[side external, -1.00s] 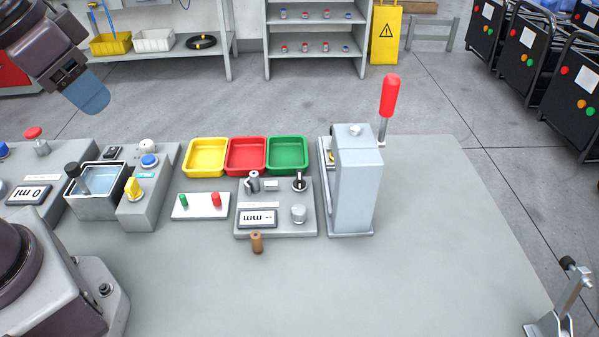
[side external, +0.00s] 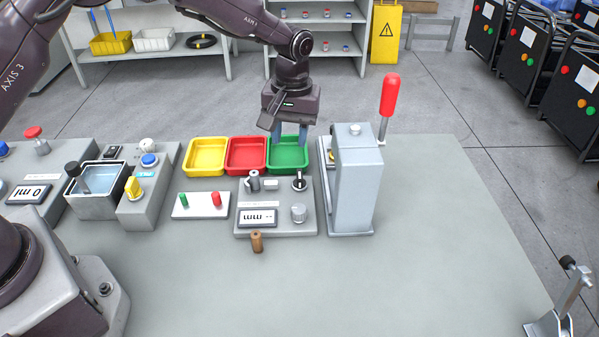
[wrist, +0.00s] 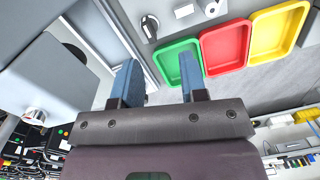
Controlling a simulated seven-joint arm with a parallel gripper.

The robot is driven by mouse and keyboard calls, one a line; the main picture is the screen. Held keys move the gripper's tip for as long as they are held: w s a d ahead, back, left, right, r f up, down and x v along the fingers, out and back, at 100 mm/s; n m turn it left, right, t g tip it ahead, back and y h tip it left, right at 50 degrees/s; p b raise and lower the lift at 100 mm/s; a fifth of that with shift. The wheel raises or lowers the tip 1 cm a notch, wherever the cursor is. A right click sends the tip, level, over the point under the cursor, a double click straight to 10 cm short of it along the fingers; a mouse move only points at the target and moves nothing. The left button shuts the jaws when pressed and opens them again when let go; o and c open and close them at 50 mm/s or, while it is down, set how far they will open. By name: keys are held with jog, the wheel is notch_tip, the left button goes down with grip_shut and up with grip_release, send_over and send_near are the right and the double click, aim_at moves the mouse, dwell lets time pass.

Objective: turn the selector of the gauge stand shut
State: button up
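The gauge stand (side external: 276,226) is a low grey block with a small "mm" display (side external: 258,217), standing left of the tall grey press. Its black rotary knob with a pale pointer, apparently the selector (side external: 299,182), sits at the back right corner; it also shows near the top of the wrist view (wrist: 149,27). A plain grey knob (side external: 298,213) is in front of it. My gripper (side external: 290,136) points down over the green tray, behind and above the selector, apart from it. In the wrist view its two blue fingers (wrist: 160,82) are spread with nothing between them.
The tall grey press (side external: 357,185) with a red-handled lever (side external: 390,96) stands close right of the stand. Yellow (side external: 188,171), red (side external: 230,171) and green (side external: 272,170) trays lie behind. A brown cylinder (side external: 257,243) stands in front.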

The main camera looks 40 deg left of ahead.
aim_at(300, 173)
jog(key=f, duration=0.3)
jog(key=w+f+n, duration=0.1)
jog(key=f, duration=0.3)
jog(key=w+f+n, duration=0.1)
jog(key=f, duration=0.3)
jog(key=shift+d+f+t, duration=0.15)
jog(key=shift+d+t, duration=0.1)
jog(key=shift+t, duration=0.05)
jog(key=shift+c, duration=0.2)
grip_shut()
